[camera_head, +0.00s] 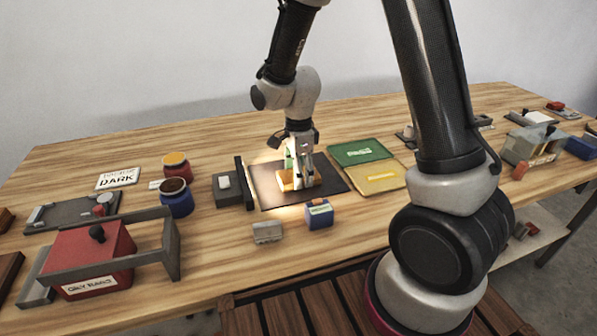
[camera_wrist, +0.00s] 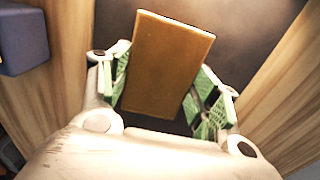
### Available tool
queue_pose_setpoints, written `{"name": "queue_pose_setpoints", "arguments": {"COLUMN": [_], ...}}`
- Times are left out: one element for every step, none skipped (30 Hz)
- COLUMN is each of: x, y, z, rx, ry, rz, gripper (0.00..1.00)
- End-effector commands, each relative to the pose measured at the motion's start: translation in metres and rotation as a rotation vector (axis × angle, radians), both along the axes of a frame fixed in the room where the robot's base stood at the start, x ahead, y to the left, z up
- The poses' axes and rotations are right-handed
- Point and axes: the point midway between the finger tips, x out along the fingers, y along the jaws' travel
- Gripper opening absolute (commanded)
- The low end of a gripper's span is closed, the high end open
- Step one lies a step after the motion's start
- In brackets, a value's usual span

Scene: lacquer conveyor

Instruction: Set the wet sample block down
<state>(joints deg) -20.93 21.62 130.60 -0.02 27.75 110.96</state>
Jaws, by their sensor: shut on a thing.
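The sample block, amber-brown with a pale edge, shows in the wrist view (camera_wrist: 168,62) between the green pads of my gripper (camera_wrist: 160,88). In the head view the block (camera_head: 286,184) is a small yellow-orange piece low between the fingers of my gripper (camera_head: 298,178), partly hidden by them. My gripper points down, shut on the block, over the dark mat (camera_head: 330,178). The block is at or just above the mat; I cannot tell whether it touches. In the wrist view the block looks slightly turned against the jaws.
A green labelled panel (camera_head: 359,150) and a yellow one (camera_head: 381,177) lie right of the mat. A dark upright bar (camera_head: 244,183) stands at its left edge. A blue box (camera_head: 319,214) and a grey block (camera_head: 268,232) sit in front. Pots and a red bin (camera_head: 92,256) are left.

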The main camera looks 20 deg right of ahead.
Motion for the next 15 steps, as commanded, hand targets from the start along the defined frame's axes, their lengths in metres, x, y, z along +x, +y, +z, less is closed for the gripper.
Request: {"name": "queue_pose_setpoints", "arguments": {"x": [0.0002,0.0001,0.0001,0.0,0.0001,0.0002,0.0002,0.0002,0.0002,0.0002,0.0002,0.0002,0.0002,0.0002,0.0002], "y": [0.0,0.0,0.0,0.0,0.0,0.0001,0.0001,0.0001,0.0001,0.0001,0.0001,0.0001,0.0001,0.0001,0.0001], "z": [0.0001,-0.0001,-0.001,-0.0019,-0.0028,-0.0026,-0.0025,-0.0025,-0.0025,-0.0025,-0.0024,-0.0024,-0.0024,-0.0024,-0.0024], "rx": [0.0,0.0,0.0,0.0,0.0,0.0,0.0,0.0,0.0,0.0,0.0,0.0,0.0,0.0,0.0], "ry": [0.0,0.0,0.0,0.0,0.0,-0.001,-0.001,-0.001,0.0,0.0,0.0,0.0,0.0,0.0,0.0], "rz": [0.0,0.0,0.0,0.0,0.0,0.0,0.0,0.0,0.0,0.0,0.0,0.0,0.0,0.0,0.0], "gripper": [0.36,0.36,0.36,0.36,0.36,0.68,0.73,0.79,0.84,0.84,0.84,0.84,0.84,0.84,0.84]}}
